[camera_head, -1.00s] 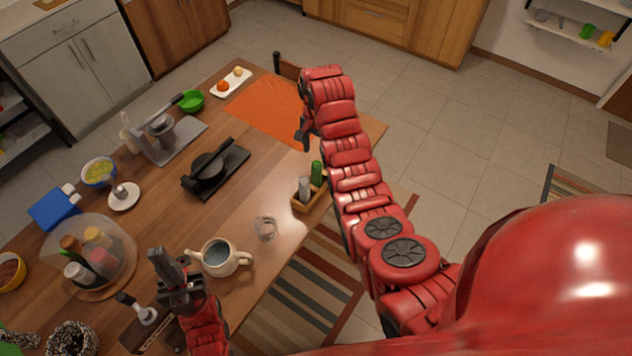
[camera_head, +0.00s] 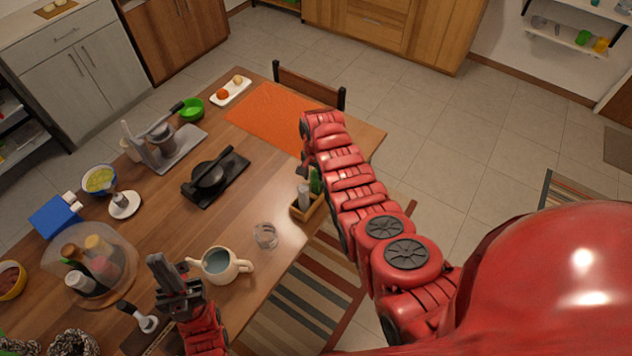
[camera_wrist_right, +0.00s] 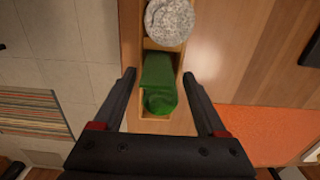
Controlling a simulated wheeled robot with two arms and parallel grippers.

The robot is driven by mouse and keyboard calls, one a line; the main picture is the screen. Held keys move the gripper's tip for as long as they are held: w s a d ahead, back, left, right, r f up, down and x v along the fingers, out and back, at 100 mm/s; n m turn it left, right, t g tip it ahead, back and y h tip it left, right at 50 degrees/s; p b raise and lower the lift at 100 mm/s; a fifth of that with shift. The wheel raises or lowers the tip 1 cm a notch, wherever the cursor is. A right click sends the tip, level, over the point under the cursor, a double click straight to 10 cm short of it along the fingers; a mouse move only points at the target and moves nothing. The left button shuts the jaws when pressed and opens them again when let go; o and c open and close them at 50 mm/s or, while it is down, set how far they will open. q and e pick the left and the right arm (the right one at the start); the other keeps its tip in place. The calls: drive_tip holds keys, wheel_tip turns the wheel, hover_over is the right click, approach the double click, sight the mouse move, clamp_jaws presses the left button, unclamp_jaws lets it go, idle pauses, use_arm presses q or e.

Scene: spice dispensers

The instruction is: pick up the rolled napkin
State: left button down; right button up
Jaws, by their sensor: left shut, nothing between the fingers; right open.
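The rolled napkin looks like the green roll (camera_wrist_right: 158,72) standing in one end of a narrow wooden caddy (camera_wrist_right: 146,128). In the head view the green roll (camera_head: 315,182) is partly hidden by my right arm. My right gripper (camera_wrist_right: 159,76) is open, with one finger on each side of the roll as seen from the wrist; nothing is between its jaws that I can see held. In the head view my right gripper is mostly hidden beneath my arm. My left gripper (camera_head: 161,266) is shut and empty, left of the cream pitcher.
A grey speckled shaker (camera_wrist_right: 170,20) shares the caddy. A glass (camera_head: 265,236) and the cream pitcher (camera_head: 222,265) stand nearby on the table. An orange mat (camera_head: 268,115) lies beyond, with a chair (camera_head: 310,84) behind it. Bare wood lies left of the caddy.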

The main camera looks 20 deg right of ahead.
drive_tip(key=shift+f, duration=0.25)
drive_tip(key=shift+c, duration=0.2)
clamp_jaws()
drive_tip(key=shift+r, duration=0.1)
